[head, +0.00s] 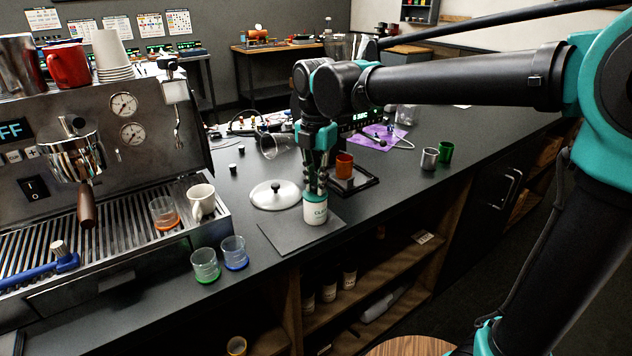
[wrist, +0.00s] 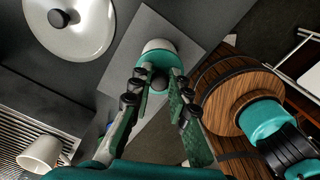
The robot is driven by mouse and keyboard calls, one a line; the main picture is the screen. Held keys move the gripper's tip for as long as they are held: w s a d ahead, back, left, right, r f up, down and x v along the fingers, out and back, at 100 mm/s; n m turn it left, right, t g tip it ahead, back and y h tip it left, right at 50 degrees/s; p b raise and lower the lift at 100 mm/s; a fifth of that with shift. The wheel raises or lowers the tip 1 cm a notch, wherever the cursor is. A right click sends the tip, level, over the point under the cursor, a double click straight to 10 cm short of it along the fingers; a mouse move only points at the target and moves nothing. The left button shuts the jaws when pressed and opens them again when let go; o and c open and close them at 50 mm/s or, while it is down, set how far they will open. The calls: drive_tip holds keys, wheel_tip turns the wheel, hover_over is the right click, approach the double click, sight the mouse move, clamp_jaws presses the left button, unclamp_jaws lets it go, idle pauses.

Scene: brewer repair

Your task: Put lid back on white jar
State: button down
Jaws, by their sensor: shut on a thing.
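My gripper (head: 316,187) points down right above the jar. In the wrist view my gripper (wrist: 158,76) is shut on a dark round knob (wrist: 159,83), which looks like the knob of the jar's lid. The fingers hide much of the jar's top. I cannot tell whether the lid rests on the rim or hangs just above it.
A larger white round lid with a black knob (head: 276,194) lies left of the jar. Two clear cups with green (head: 205,265) and blue (head: 234,252) bases stand near the front edge. The espresso machine (head: 110,150) fills the left.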

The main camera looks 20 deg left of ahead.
idle(0.4)
drive_tip(key=c, duration=1.4)
unclamp_jaws()
drive_tip(key=shift+o, duration=0.3)
drive_tip(key=o, duration=0.5)
drive_tip(key=shift+c, duration=0.2)
drive_tip(key=shift+r, duration=3.45)
